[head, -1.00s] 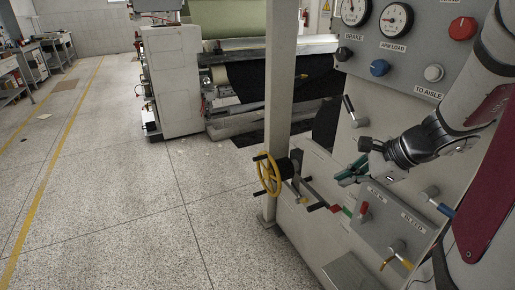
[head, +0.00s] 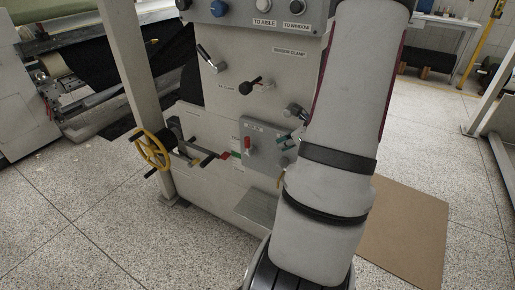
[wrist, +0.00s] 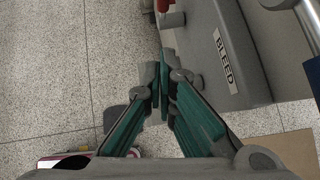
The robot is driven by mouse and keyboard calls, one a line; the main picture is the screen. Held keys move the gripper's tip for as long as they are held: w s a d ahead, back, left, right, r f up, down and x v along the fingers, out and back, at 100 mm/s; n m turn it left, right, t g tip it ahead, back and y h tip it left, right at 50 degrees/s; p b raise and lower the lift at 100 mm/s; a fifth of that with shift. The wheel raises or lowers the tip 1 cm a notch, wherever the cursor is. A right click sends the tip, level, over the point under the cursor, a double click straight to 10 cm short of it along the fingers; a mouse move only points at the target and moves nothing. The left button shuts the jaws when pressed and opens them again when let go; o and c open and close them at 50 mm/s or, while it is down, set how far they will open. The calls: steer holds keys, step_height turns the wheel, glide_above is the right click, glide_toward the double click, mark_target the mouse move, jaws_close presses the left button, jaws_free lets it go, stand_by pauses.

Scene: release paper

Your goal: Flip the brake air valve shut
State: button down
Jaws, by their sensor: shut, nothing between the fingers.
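In the head view a grey valve box (head: 262,139) sits on the machine's front. A red-handled valve lever (head: 247,145) stands on its left part. A red handle (wrist: 163,5) is cut off at the top edge, ahead of the tips. No label naming the brake air valve is readable.
A yellow handwheel (head: 153,150) and a red-tipped lever (head: 222,155) are left of the box. A blue part (wrist: 314,75) is at the wrist view's right edge. Open floor (head: 70,215) lies left.

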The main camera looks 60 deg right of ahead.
steer(key=w+r+b+x, duration=0.2)
steer(key=x, duration=1.1)
steer(key=shift+d+r, duration=0.15)
steer(key=shift+w+g+p, duration=0.1)
steer(key=shift+g+p, duration=0.2)
steer(key=shift+p, duration=0.4)
